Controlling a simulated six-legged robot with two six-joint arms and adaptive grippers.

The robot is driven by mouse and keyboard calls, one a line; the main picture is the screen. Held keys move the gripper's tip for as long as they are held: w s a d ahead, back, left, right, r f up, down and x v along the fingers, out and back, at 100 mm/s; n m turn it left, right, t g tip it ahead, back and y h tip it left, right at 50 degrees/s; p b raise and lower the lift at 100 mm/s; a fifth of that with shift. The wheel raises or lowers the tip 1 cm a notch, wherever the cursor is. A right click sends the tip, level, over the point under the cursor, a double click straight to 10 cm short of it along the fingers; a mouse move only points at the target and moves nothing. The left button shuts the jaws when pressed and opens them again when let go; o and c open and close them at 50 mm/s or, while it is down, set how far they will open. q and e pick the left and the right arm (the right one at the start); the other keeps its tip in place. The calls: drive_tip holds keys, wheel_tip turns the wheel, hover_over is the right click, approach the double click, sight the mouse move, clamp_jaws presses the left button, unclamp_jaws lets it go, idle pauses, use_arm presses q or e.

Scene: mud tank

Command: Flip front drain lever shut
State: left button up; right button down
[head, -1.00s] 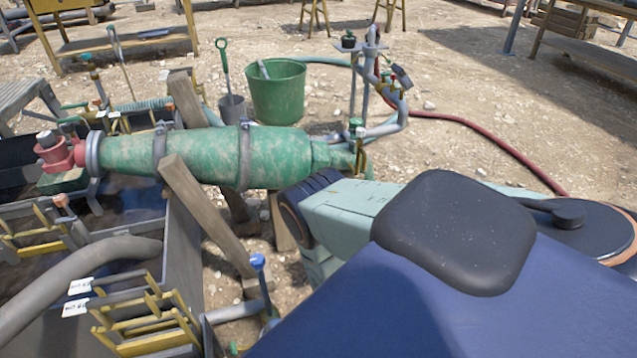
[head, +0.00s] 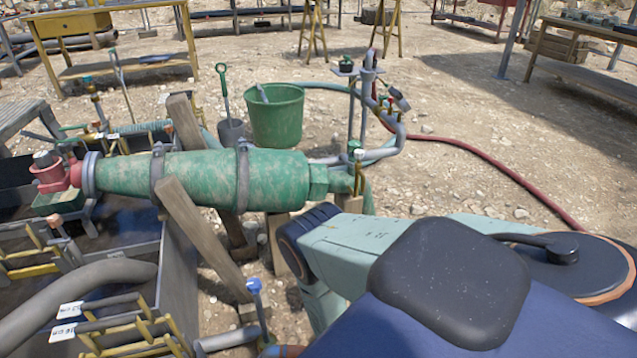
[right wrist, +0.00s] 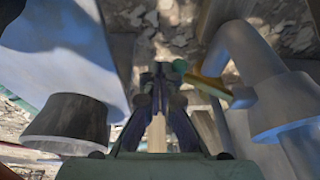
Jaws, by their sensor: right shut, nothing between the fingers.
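In the right wrist view, my right gripper (right wrist: 160,72) has its dark fingers together at the tips, with nothing between them. Just right of the tips is a yellow bar (right wrist: 210,86) with a small green knob (right wrist: 180,65) near its end. The bar runs toward a grey bent pipe (right wrist: 250,58); it may be the drain lever, but I cannot tell its position. Whether the fingertips touch the knob is unclear. In the head view, a blue-topped upright handle (head: 254,287) stands by a short pipe (head: 228,339) beside the tank. Both grippers are out of the head view.
The mud tank (head: 180,280) with yellow racks (head: 130,335) fills the lower left. A green mottled cylinder (head: 205,178) lies across wooden props (head: 205,235). Behind it are a green bucket (head: 275,115) and a red hose (head: 500,168).

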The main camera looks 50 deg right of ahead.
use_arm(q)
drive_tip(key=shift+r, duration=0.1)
use_arm(e)
drive_tip(key=shift+r, duration=0.1)
use_arm(q)
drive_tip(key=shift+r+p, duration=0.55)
drive_tip(key=shift+p, duration=0.1)
use_arm(e)
drive_tip(key=shift+r, duration=0.75)
